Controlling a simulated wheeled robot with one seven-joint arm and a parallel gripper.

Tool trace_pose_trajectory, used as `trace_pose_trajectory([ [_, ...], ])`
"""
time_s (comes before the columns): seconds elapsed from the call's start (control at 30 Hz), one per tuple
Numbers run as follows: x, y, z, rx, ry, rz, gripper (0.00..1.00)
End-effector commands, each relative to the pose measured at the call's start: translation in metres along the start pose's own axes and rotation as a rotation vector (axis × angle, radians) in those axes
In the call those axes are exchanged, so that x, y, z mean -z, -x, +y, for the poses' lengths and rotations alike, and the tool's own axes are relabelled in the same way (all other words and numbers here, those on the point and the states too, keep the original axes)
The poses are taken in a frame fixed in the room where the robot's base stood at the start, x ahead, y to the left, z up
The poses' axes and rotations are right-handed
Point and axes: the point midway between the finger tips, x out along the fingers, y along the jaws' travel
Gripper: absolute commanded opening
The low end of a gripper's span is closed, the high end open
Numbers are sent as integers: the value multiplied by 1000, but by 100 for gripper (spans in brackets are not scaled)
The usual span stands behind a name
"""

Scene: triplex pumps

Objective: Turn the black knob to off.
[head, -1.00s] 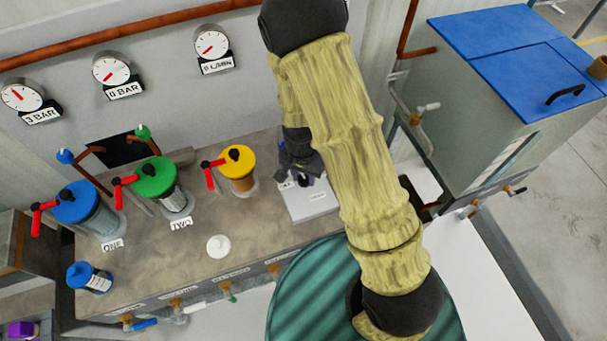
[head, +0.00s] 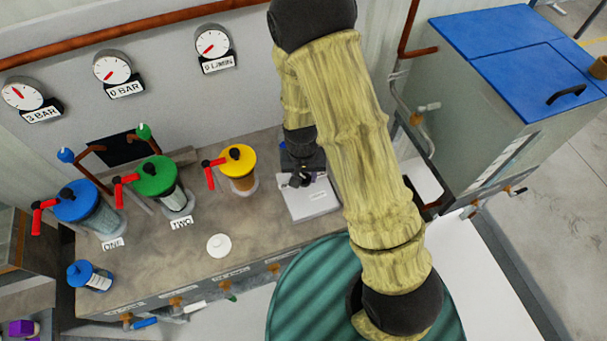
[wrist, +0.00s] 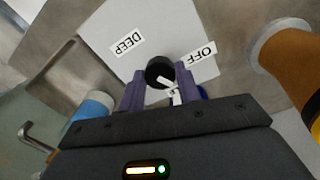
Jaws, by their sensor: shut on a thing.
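The black knob (wrist: 157,68) sits on a pale panel (wrist: 108,22) and has a white pointer mark, which slants toward the lower right in the wrist view. The OFF label (wrist: 201,55) is right of the knob and the DEEP label (wrist: 127,43) is up and left. A third label (wrist: 174,97) is partly hidden below the knob. My gripper (wrist: 161,76) has its two purple fingers on either side of the knob and is shut on it. In the head view my gripper (head: 302,179) is over the white panel (head: 309,206), and the knob is hard to make out.
A yellow-topped canister (head: 238,158) with a red lever stands just left of my gripper. Green (head: 155,178) and blue (head: 76,204) canisters stand farther left. A white round lid (head: 219,245) lies on the bench. A blue-lidded tank (head: 495,45) is at right.

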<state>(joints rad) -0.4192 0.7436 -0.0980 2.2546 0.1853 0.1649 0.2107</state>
Motion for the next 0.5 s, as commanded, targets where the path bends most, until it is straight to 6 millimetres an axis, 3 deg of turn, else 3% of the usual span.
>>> trace_pose_trajectory([
  [0.5,2,1,0,1,486,27,11],
])
